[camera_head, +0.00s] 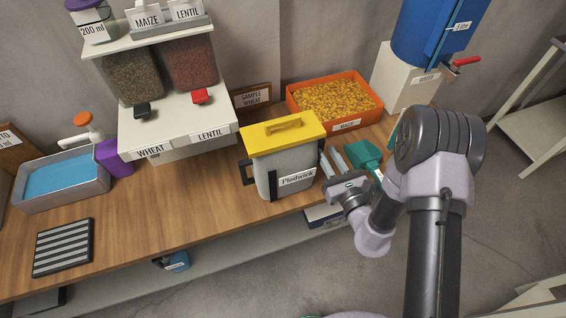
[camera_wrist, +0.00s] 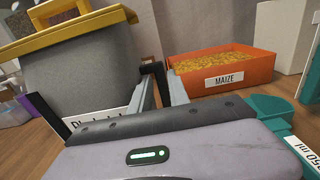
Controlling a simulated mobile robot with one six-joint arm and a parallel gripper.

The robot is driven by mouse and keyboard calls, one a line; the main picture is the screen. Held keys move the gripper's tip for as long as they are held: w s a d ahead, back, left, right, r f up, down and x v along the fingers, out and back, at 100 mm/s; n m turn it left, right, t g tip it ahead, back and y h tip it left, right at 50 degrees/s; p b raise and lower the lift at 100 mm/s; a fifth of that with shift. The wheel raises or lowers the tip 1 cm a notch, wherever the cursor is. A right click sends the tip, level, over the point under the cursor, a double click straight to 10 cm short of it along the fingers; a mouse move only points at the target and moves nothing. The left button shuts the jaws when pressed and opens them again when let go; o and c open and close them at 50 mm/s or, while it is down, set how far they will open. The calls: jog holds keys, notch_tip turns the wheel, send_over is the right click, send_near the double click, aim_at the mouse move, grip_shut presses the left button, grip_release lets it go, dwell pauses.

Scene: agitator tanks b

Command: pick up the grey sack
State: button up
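I cannot make out a grey sack in either view. The nearest grey thing is a rigid bin (camera_head: 270,175) with a yellow lid, a black side handle and a label reading "Plodwick". It stands upright on the wooden bench, and its grey wall fills the left of the wrist view (camera_wrist: 80,75). My gripper (camera_head: 334,155) is just right of this bin, above the bench's front edge.
An orange maize tray (camera_head: 378,117) lies behind my gripper and a teal scoop (camera_head: 362,155) to its right. A wheat and lentil dispenser (camera_head: 178,125), a blue-filled tray (camera_head: 107,186) and a striped mat (camera_head: 64,247) are left. The bench (camera_head: 190,200) is clear between mat and bin.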

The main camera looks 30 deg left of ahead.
jog(key=shift+x, duration=1.15)
grip_shut()
dwell(0.5)
